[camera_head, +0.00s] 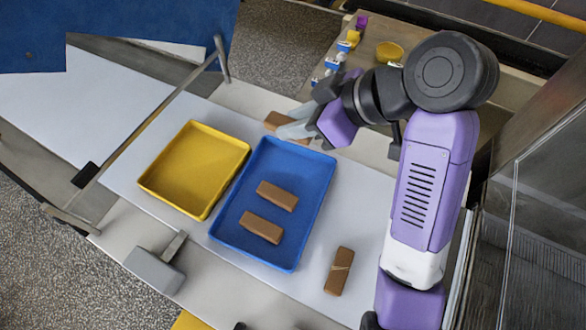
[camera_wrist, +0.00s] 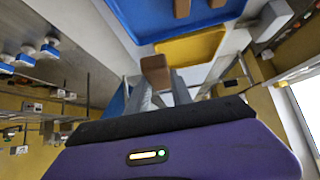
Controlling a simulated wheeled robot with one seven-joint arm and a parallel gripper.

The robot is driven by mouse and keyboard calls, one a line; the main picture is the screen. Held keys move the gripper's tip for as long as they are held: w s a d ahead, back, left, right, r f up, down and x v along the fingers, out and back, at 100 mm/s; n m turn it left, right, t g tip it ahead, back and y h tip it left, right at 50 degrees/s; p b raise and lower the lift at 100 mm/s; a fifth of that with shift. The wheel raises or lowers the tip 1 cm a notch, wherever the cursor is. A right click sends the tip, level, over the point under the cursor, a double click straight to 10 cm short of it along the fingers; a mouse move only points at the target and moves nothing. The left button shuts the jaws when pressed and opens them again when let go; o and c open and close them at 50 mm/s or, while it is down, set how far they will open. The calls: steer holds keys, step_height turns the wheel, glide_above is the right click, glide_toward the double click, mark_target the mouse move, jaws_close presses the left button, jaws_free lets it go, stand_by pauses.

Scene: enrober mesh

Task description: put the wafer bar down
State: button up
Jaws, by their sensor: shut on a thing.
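My gripper (camera_head: 292,128) is shut on a brown wafer bar (camera_head: 279,120), which sticks out past the fingertips. In the wrist view the bar (camera_wrist: 155,70) shows between the pale fingers (camera_wrist: 157,92). In the head view the held bar appears just beyond the far edge of the blue tray (camera_head: 316,205); its height is hard to tell. Two similar bars, one (camera_head: 277,196) and another (camera_head: 261,227), lie apart inside the blue tray. A further bar (camera_head: 339,271) with a light line across it lies on the white surface right of the tray.
An empty yellow tray (camera_head: 178,198) stands left of the blue tray. A grey block with a handle (camera_head: 154,270) lies at the front left. A side table at the back holds a yellow bowl (camera_head: 389,52) and small items. The white surface around the lone bar is clear.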

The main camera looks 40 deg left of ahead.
step_height(320, 180, down, 14)
steer(key=shift+f+p, duration=0.15)
steer(key=shift+p, duration=0.75)
steer(key=shift+f, duration=0.1)
steer(key=o, duration=1)
steer(key=shift+r, duration=0.25)
steer(key=p+v, duration=0.4)
steer(key=v, duration=0.7)
steer(key=shift+d+r, duration=0.25)
steer(key=shift+d, duration=0.05)
